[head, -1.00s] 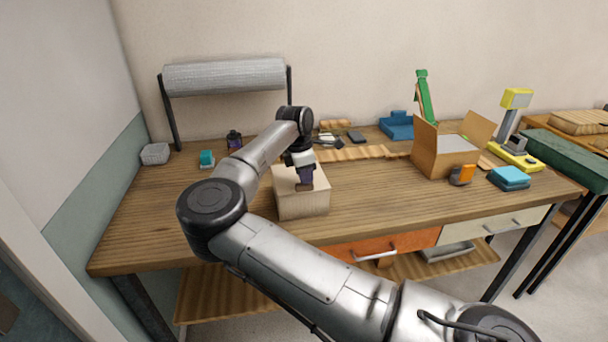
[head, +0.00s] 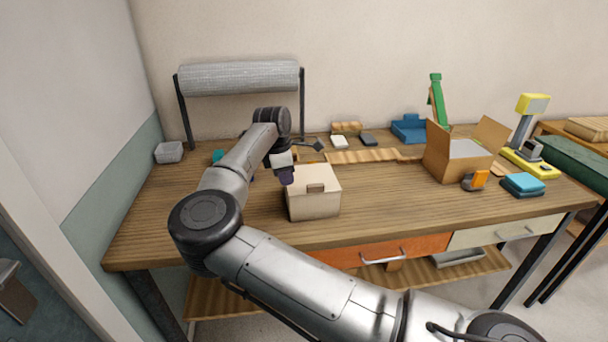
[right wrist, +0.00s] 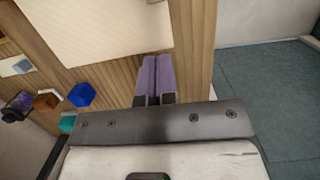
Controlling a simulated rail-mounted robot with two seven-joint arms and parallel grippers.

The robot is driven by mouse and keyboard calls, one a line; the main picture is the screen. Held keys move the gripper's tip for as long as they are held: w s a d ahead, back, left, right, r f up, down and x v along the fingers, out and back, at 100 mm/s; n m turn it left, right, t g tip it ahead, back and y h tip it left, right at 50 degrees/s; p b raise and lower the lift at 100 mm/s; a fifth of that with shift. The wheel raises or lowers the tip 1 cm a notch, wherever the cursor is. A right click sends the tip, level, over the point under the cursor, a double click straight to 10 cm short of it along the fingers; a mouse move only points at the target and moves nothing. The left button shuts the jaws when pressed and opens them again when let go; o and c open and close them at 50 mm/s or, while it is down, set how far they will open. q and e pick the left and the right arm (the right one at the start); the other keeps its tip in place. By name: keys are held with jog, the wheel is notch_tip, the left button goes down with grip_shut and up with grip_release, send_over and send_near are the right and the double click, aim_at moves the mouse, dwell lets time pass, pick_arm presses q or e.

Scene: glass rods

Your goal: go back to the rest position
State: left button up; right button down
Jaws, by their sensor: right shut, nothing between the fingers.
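My right gripper (head: 287,179) is just left of a pale wooden box (head: 313,206) on the workbench, near its upper edge in the head view. In the right wrist view its purple fingers (right wrist: 157,78) are pressed together with nothing between them. The box's pale top (right wrist: 95,32) lies beyond the fingertips there. My left gripper is not in view.
A roll on a black stand (head: 240,78) is at the back left of the workbench (head: 160,225). An open cardboard box (head: 440,160) stands to the right. A blue block (right wrist: 81,94) and a brown block (right wrist: 47,100) lie near the gripper. The front left bench is clear.

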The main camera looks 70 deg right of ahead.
jog(key=shift+w+a, duration=0.45)
jog(key=shift+w, duration=0.35)
jog(key=shift+w+a, duration=0.4)
jog(key=shift+w, duration=0.35)
